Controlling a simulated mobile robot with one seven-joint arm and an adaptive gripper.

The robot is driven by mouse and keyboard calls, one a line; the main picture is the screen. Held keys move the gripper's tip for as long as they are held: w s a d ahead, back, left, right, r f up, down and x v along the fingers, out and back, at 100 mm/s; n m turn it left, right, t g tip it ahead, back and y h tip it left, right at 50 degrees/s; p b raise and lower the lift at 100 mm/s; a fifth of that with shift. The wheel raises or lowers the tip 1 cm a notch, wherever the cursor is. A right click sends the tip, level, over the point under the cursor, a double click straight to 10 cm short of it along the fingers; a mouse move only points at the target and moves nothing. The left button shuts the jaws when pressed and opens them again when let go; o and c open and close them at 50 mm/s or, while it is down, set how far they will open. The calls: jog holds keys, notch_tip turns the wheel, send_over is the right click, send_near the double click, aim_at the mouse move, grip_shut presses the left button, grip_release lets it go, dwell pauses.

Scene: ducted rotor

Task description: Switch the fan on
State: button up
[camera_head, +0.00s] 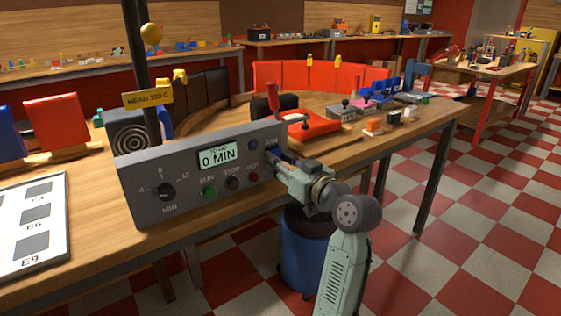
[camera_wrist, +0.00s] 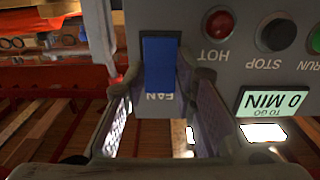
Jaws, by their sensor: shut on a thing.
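The grey control panel (camera_head: 140,200) stands at the front of the wooden bench. Its display (camera_head: 219,156) reads 0 MIN. The blue fan switch (camera_wrist: 160,62), a flat upright piece, sits at the panel's end beside the FAN label, which reads upside down in the wrist view. My gripper (camera_wrist: 168,82) has one finger on each side of the switch and is shut on it. In the head view, my gripper (camera_head: 277,164) reaches the panel's right end and largely hides the switch. I cannot tell which way the switch is set.
The red HOT lamp (camera_wrist: 219,24) and dark STOP button (camera_wrist: 276,33) sit close beside the switch. A red-handled lever (camera_head: 273,97) rises behind the panel. A blue bin (camera_head: 303,255) stands below my wrist. The checked floor at right is free.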

grip_shut()
jog(key=shift+r+g+h+p, duration=0.15)
jog(key=shift+g+h+p, duration=0.3)
jog(key=shift+p, duration=0.7)
jog(key=o, duration=0.8)
grip_release()
jog(key=shift+c, duration=0.2)
jog(key=v, duration=1.2)
